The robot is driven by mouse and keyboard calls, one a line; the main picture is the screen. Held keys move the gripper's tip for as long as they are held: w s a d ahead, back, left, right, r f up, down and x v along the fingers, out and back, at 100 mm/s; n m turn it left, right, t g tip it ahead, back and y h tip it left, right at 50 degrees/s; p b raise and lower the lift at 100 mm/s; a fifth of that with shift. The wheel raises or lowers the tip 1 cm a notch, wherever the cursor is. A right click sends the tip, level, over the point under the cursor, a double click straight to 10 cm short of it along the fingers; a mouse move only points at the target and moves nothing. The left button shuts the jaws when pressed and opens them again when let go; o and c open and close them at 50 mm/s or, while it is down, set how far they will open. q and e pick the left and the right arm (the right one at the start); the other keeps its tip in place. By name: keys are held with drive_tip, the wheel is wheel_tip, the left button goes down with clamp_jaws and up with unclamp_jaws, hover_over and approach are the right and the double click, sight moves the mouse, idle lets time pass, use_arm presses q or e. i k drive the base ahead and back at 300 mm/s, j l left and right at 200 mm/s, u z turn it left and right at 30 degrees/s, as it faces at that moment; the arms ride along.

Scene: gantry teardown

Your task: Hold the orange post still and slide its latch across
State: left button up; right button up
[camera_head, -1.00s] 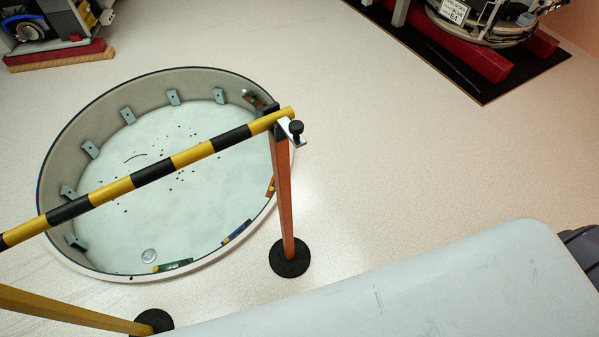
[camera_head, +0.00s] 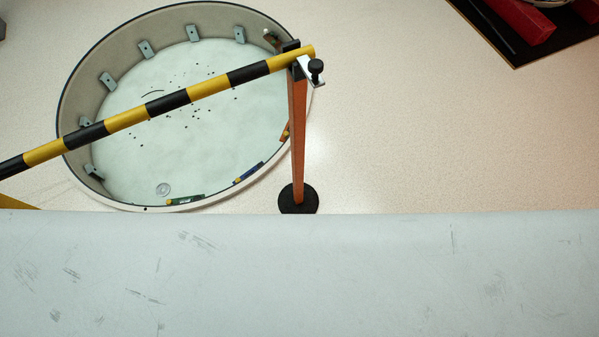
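A yellow and black striped bar (camera_head: 165,105) rests at the post's top and runs down to the left edge.
A large round tub (camera_head: 75,95) with several grey brackets inside lies behind the post and under the bar. A red part on a black mat (camera_head: 490,40) is at the top right. Open floor (camera_head: 420,130) lies right of the post. A pale scuffed surface fills the bottom.

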sight(312, 69)
drive_tip(key=k, duration=0.25)
drive_tip(key=k+u, duration=0.15)
drive_tip(key=u, duration=0.25)
drive_tip(key=k+u, duration=0.1)
drive_tip(key=u, duration=0.35)
drive_tip(key=k+j+u, duration=0.15)
drive_tip(key=u, duration=0.25)
drive_tip(key=l+u, duration=0.1)
drive_tip(key=u, duration=0.4)
drive_tip(key=l+u, duration=0.1)
drive_tip(key=u, duration=0.4)
drive_tip(key=l+u, duration=0.15)
drive_tip(key=u, duration=0.3)
drive_tip(key=l+u, duration=0.1)
drive_tip(key=u, duration=0.4)
drive_tip(key=l+u, duration=0.1)
drive_tip(key=u, duration=0.4)
drive_tip(key=k+l, duration=0.8)
drive_tip(key=l, duration=0.2)
drive_tip(key=k+l+u, duration=0.1)
drive_tip(key=k+l, duration=0.65)
drive_tip(key=l, duration=0.25)
drive_tip(key=k+l, duration=0.85)
drive_tip(key=i+l, duration=0.05)
drive_tip(key=l, duration=0.05)
